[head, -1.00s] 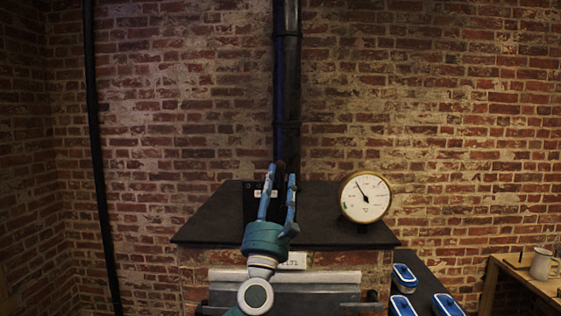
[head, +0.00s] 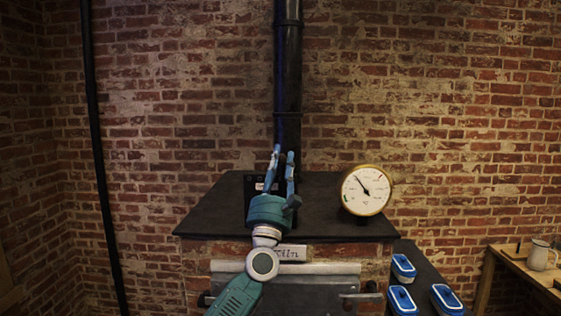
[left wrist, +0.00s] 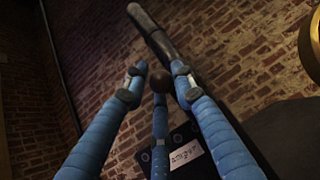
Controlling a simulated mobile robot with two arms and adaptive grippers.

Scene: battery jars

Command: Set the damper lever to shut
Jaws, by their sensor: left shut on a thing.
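My left gripper (head: 282,156) reaches over the kiln top to the foot of the black flue pipe (head: 288,70). The lever's rod is mostly hidden by the fingers. I cannot tell the lever's setting. My right gripper is not in view.
A round brass gauge (head: 366,190) stands right of the gripper on the dark kiln hood (head: 330,222). Below are a kiln sign (head: 290,253) and a metal front with a handle. Several blue-rimmed containers (head: 403,268) sit at right, and a mug (head: 541,256) on a wooden table.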

